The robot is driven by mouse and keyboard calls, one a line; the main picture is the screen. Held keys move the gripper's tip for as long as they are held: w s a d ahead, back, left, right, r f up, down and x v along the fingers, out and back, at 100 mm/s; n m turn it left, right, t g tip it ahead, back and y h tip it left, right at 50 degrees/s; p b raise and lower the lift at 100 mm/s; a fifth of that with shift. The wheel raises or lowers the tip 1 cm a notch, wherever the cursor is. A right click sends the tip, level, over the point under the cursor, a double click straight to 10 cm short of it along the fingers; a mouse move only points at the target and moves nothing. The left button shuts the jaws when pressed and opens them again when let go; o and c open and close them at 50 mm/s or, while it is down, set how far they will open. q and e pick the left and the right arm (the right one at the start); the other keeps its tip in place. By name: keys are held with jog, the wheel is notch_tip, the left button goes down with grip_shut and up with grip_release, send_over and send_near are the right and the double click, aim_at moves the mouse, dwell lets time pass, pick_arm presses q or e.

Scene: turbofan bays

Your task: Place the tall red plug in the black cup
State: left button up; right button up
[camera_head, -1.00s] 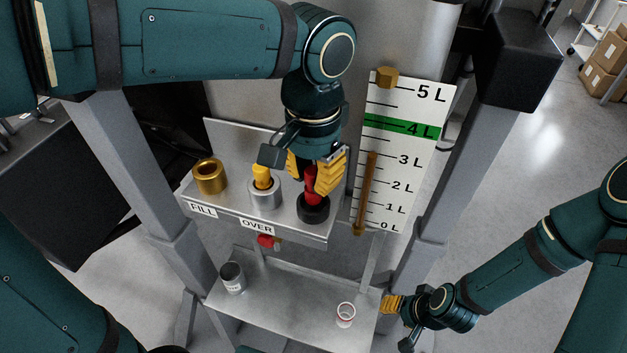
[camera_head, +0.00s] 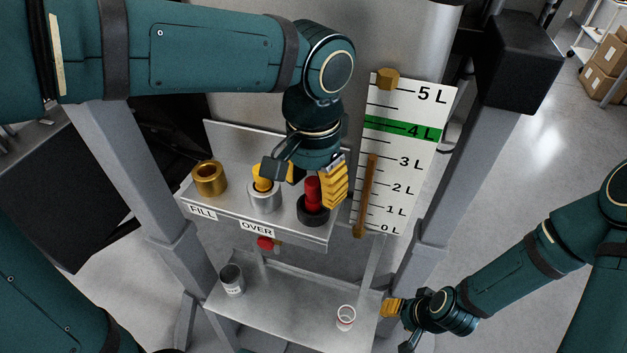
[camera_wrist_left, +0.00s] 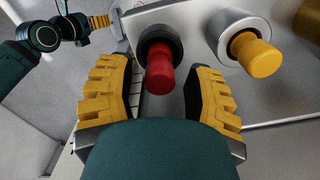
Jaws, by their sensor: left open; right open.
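The tall red plug (camera_head: 313,192) stands upright in the black cup (camera_head: 313,211) at the right end of the upper shelf. In the left wrist view the red plug (camera_wrist_left: 160,68) rises out of the black cup (camera_wrist_left: 161,45). My left gripper (camera_head: 312,186) is open around the plug. Its yellow fingers are spread on both sides in the left wrist view (camera_wrist_left: 160,98), with gaps to the plug. My right gripper (camera_head: 392,307) is open, low at the right, beside the lower tray's right edge; its fingers are small in the head view.
A yellow plug (camera_head: 263,180) stands in a silver cup (camera_head: 265,199) just left. A gold cup (camera_head: 209,178) sits at the shelf's left end. The level gauge (camera_head: 400,160) stands close right. The lower tray (camera_head: 285,306) holds a grey can (camera_head: 231,280) and a small white cup (camera_head: 345,318).

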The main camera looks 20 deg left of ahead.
aim_at(313, 181)
pick_arm(q)
notch_tip(313, 181, up, 12)
jog(key=p, duration=0.1)
jog(key=shift+p, duration=0.4)
dwell(0.3)
